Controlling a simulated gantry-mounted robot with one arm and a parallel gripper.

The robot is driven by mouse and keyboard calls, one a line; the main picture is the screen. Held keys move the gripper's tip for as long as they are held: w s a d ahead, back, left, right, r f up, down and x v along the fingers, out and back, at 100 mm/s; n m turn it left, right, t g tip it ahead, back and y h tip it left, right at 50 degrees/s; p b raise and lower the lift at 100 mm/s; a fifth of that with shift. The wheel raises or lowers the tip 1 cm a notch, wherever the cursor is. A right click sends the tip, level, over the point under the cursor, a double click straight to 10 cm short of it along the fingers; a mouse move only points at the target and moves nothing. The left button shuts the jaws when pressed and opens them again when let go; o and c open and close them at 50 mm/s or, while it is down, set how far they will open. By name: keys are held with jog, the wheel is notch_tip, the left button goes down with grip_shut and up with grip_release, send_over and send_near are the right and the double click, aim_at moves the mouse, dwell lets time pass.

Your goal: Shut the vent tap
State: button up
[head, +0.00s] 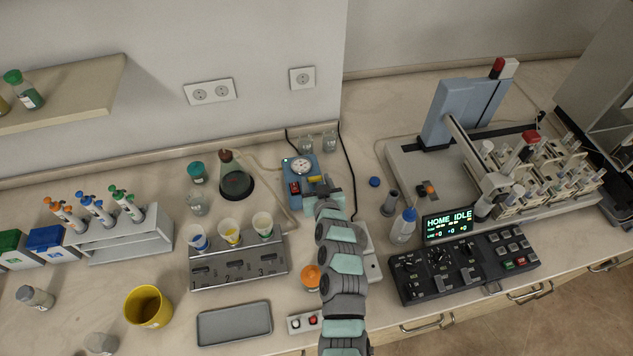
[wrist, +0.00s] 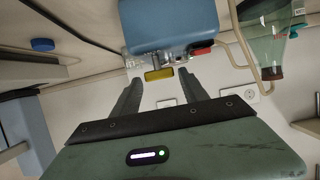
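The vent tap appears to be the small yellow handle (head: 315,179) on the blue pump unit (head: 299,170), which carries a round gauge. In the wrist view the yellow handle (wrist: 159,74) sticks out below the blue housing (wrist: 168,22), lying crosswise in the picture. My gripper (head: 322,190) is just in front of the pump. In the wrist view my gripper (wrist: 160,83) is open, with one finger on either side of the yellow handle. I see no clear contact, and the exact depth between fingertips and handle is hard to tell.
A red switch (wrist: 201,50) sits beside the handle on the pump. A flask (head: 235,180) with a hose stands left of the pump. A black cable runs behind it. The control panel (head: 464,264) and a white bottle (head: 403,226) are to the right of my arm.

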jog(key=shift+o, duration=1.1)
jog(key=shift+s+d+r, duration=0.1)
jog(key=shift+s+d, duration=0.05)
jog(key=shift+s, duration=0.45)
jog(key=b+v, duration=0.1)
jog(key=v, duration=0.8)
jog(key=shift+s+r, duration=0.25)
notch_tip(320, 180, up, 8)
jog(key=p, duration=0.3)
jog(key=shift+r, duration=0.1)
